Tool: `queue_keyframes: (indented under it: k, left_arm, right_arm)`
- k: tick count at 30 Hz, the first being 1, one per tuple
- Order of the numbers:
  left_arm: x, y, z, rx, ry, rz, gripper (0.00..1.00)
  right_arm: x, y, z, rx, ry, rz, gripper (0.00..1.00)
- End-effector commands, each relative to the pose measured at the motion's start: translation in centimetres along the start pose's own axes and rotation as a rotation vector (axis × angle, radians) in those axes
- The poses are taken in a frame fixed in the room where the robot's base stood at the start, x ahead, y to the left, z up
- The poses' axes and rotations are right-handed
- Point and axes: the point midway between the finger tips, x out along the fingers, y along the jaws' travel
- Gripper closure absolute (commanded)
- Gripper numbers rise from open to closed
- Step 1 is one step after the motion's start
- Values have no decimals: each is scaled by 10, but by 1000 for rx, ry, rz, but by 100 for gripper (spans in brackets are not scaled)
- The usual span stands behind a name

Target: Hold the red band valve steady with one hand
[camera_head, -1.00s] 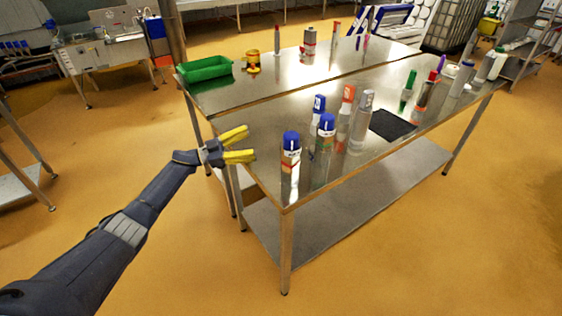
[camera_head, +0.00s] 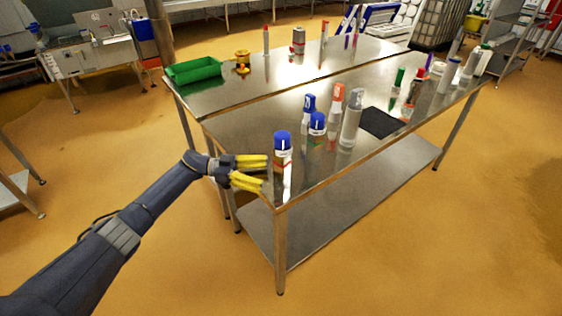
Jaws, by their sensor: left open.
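A grey cylinder with a red band (camera_head: 298,43) stands upright on the back steel table. A small yellow fitting (camera_head: 242,61) stands left of it, beside the green tray. I cannot tell for sure which of the things here is the red band valve. My left gripper (camera_head: 265,174) has yellow fingers, is open and empty, and is at the left edge of the front table. It is just left of a blue-capped can (camera_head: 282,151) and far from the banded cylinder. My right gripper is not in view.
The front steel table (camera_head: 240,130) holds several bottles and spray cans, with a grey spray bottle (camera_head: 350,122) and a black mat (camera_head: 381,123) near the middle. A green tray (camera_head: 194,71) is at the back table's left end. Orange floor is clear in front.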

Motion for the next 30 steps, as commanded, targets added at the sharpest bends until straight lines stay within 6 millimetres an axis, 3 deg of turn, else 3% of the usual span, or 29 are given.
queue_keyframes:
  k: [13,30]
  left_arm:
    - [46,0,-1,1,2,0,19]
    - [56,0,0,1,2,-1,19]
  right_arm:
    - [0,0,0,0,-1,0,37]
    - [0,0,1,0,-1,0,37]
